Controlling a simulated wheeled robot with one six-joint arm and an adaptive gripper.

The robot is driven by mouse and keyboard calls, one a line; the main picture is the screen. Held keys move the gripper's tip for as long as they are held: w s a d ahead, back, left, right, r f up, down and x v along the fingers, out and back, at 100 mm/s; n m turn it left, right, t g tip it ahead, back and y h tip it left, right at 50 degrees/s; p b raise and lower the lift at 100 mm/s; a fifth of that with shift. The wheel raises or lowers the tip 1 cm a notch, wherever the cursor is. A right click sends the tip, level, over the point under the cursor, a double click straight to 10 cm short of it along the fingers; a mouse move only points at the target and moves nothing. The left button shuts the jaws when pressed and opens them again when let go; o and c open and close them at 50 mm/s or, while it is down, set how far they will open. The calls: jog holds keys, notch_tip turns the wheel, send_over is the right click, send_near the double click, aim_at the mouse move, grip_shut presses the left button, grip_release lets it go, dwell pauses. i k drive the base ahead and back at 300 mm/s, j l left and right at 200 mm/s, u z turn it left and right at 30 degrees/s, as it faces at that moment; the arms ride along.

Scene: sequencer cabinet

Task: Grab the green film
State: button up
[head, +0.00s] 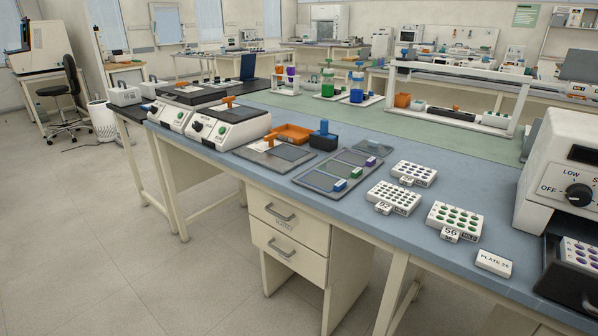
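A grey tray (301,179) lies on the blue bench top, right of the middle of the head view. It holds three flat dark panels in a row, each with a small coloured block at its right end. The middle panel, which looks like the green film (342,165), has a green block (356,172). The panel nearer me has a blue block (340,185). The farther one has a purple block (372,162). The panels look close in tone, so the film's own colour is hard to tell. My gripper is not in view.
White well racks (394,198) stand right of the tray, with a white block marked PLATE (494,263). A grey board (275,154), a dark blue-handled block (323,138) and an orange tray (294,133) lie left and behind. A large dial machine (568,185) stands far right. Drawers (289,232) are below.

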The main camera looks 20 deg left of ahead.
aim_at(345, 171)
jog(key=u, duration=0.95)
jog(key=i+j+z, duration=0.5)
jog(key=i+j, duration=0.15)
jog(key=j, duration=0.25)
jog(key=i+j+z, duration=0.2)
jog(key=j, duration=0.15)
jog(key=i+j+z, duration=0.15)
jog(key=j, duration=0.2)
jog(key=i+j+z, duration=0.2)
jog(key=j, duration=0.15)
jog(key=k, duration=0.1)
